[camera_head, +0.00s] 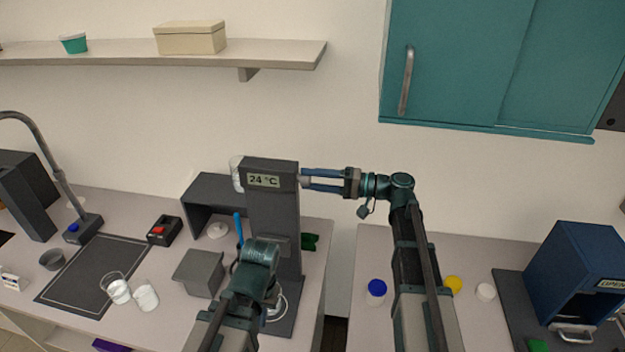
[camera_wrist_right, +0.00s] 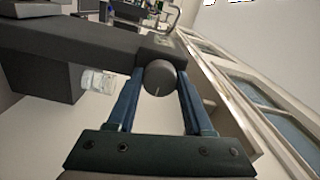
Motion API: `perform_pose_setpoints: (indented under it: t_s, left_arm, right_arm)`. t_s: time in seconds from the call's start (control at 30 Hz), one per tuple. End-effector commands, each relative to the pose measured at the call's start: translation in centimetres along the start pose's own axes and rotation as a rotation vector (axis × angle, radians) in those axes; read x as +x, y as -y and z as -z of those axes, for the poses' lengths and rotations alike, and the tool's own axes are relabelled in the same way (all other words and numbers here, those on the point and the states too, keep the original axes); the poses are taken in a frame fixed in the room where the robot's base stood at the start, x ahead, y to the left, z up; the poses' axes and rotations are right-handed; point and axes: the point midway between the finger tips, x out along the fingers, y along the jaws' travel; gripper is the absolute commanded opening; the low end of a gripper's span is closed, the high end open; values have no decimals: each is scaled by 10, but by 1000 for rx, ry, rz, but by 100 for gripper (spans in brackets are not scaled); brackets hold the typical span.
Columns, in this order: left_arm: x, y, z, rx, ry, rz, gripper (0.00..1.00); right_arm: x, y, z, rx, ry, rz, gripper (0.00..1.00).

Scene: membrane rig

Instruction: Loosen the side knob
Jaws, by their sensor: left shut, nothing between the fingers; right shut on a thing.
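The side knob is a round dark grey cylinder (camera_wrist_right: 160,77) in the right wrist view, sticking out from the side of the grey rig column. In the head view the column (camera_head: 272,215) stands upright with a "24 °C" display (camera_head: 263,181) near its top. My right gripper (camera_head: 306,180) reaches in from the right at the column's upper side. Its two blue fingers are shut on the knob, one on each side. My left gripper (camera_head: 268,292) is low in front of the column, shut and empty; its fingertips are mostly hidden by my arm.
A grey box (camera_head: 200,272) and two clear cups (camera_head: 116,288) stand left of the column. A blue-lidded jar (camera_head: 376,290) is on the right counter, past a gap. A teal cabinet (camera_head: 450,70) and a shelf (camera_head: 120,52) hang above.

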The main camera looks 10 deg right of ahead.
Motion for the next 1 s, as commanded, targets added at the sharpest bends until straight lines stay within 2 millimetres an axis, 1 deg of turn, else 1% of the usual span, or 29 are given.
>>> perform_pose_setpoints:
  t_s: [0.2,0.6,0.63,0.77,0.8,1.0]
  left_arm:
    - [0,0,0,0,0,0,0]
    - [0,0,0,0,0,0,0]
    - [0,0,0,0,0,0,0]
    - [0,0,0,0,0,0,0]
    - [0,0,0,0,0,0,0]
    - [0,0,0,0,0,0,0]
  right_arm:
    - [0,-1,-1,-32,1,-4,0]
    - [0,-1,-1,-37,2,-4,0]
    - [0,-1,-1,-37,2,-4,55]
    - [0,-1,-1,-36,2,-3,78]
    - [0,-1,-1,-36,1,-3,82]
    - [0,-1,0,-35,1,-2,82]
